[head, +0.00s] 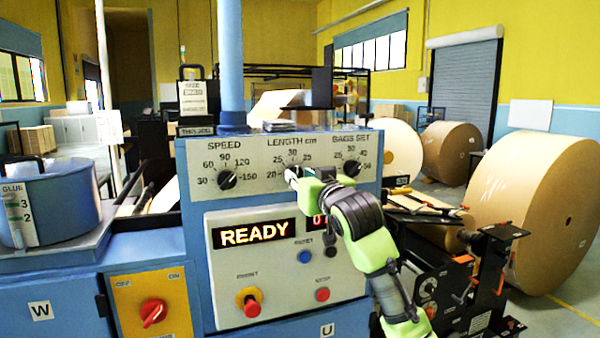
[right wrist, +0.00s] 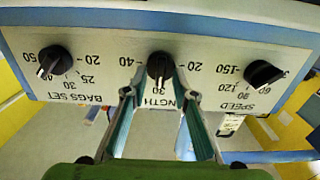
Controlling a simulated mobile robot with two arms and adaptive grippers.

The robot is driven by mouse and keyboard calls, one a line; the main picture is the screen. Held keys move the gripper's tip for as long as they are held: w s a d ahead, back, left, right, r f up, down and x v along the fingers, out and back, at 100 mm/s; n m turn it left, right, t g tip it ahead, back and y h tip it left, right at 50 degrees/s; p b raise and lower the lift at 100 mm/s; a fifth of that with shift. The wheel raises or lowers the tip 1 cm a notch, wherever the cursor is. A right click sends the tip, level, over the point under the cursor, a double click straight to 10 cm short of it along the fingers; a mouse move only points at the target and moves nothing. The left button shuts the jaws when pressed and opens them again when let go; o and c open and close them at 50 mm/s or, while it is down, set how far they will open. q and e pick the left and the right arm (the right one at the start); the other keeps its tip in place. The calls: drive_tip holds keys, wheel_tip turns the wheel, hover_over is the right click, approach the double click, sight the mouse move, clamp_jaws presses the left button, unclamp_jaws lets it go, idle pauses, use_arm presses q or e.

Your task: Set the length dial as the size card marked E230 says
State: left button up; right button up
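The length dial (right wrist: 160,66) is the black middle knob, shown upside down in the right wrist view; its light line seems to point to the 30 side of the scale. In the head view my gripper mostly hides the dial. My right gripper (head: 294,175) is at the dial, with one fingertip on each side; in the right wrist view the fingertips (right wrist: 160,75) appear closed against the knob. A size card (head: 194,97) stands above the panel at left, over a "THIS JOB" label; its small print is unreadable. My left gripper is out of view.
The speed dial (head: 227,179) and the bags set dial (head: 352,168) flank the length dial. Below, a display (head: 254,233) reads READY above a red knob (head: 250,302) and buttons. A blue glue pot (head: 60,205) stands left; large kraft rolls (head: 530,205) stand right.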

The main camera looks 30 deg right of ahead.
drive_tip(key=shift+w, duration=0.35)
clamp_jaws()
drive_tip(key=shift+n, duration=0.3)
drive_tip(key=n+p, duration=0.4)
drive_tip(key=shift+r+n, duration=0.1)
drive_tip(key=shift+n, duration=0.3)
drive_tip(key=shift+a+n+p, duration=0.1)
drive_tip(key=shift+n+p, duration=0.8)
drive_tip(key=shift+n, duration=0.7)
drive_tip(key=shift+f+n, duration=0.2)
drive_tip(key=shift+n, duration=0.1)
